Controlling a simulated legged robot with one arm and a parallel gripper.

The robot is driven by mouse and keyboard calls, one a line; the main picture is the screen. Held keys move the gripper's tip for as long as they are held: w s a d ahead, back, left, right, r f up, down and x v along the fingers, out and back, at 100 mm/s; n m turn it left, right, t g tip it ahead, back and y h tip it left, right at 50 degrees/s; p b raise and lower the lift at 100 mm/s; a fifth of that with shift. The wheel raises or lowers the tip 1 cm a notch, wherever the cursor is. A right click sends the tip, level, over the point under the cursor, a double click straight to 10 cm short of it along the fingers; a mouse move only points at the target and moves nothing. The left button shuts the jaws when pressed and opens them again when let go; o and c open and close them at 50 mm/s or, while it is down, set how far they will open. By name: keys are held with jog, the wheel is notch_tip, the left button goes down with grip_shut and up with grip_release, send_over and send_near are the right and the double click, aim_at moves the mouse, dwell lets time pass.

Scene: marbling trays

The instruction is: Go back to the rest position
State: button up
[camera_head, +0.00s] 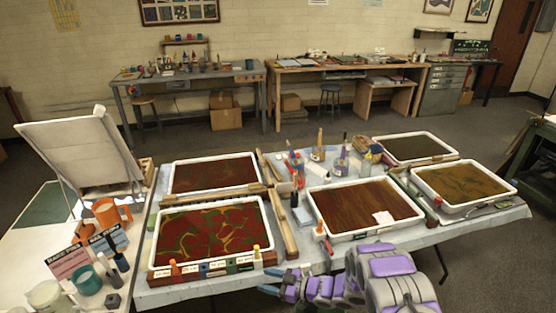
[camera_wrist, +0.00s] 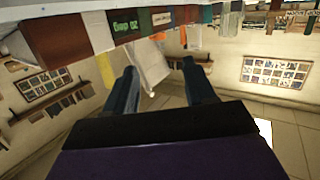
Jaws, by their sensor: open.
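My gripper (camera_head: 279,282) is at the front edge of the table in the head view, beside the near-left marbling tray's front side. Its two blue fingers point left and stand apart with nothing between them. In the wrist view my gripper (camera_wrist: 160,75) also shows open and empty. The near-left tray (camera_head: 152,240) holds dark red liquid with green and yellow swirls. A row of coloured labels (camera_head: 215,268) runs along its front. In the wrist view a row of labelled blocks (camera_wrist: 125,27) crosses the top, close beyond the fingers.
More trays stand at the back and right. Brushes and jars (camera_head: 318,150) crowd the middle. A white side table (camera_head: 30,239) stands left. Floor (camera_head: 480,260) shows clear at right.

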jog(key=w+d+r+m+t+h, duration=0.2)
jog(key=w+d+r+h, duration=0.25)
jog(key=d, duration=0.35)
jog(key=w+d+r+m+t+h, duration=0.1)
jog(key=w+d+r+t+h, duration=0.15)
jog(key=w+d+h, duration=0.4)
jog(key=s+d+r+m+g+h, duration=0.1)
jog(key=s+d+r+m+h, duration=0.25)
jog(key=d+r, duration=0.35)
jog(key=s+d+r+m+g+h, duration=0.1)
jog(key=s+d+r+m+h, duration=0.2)
jog(key=d+r, duration=0.45)
jog(key=s+r+m+g+h, duration=0.15)
jog(key=s+r, duration=0.25)
jog(key=s, duration=0.6)
jog(key=s+r+m+g, duration=0.2)
jog(key=s+r+g, duration=0.15)
jog(key=s, duration=0.65)
jog(key=s+a+g+y, duration=0.1)
jog(key=s+a, duration=0.3)
jog(key=s, duration=0.4)
jog(key=s+a+r+m+g+y, duration=0.1)
jog(key=s+a, duration=0.3)
jog(key=s, duration=0.5)
jog(key=s+a+r+g+y, duration=0.1)
jog(key=s+a, duration=0.3)
jog(key=s, duration=0.5)
jog(key=shift+r+m+g+y, duration=0.2)
jog(key=shift+m+g+y, duration=0.15)
jog(key=shift+g, duration=0.4)
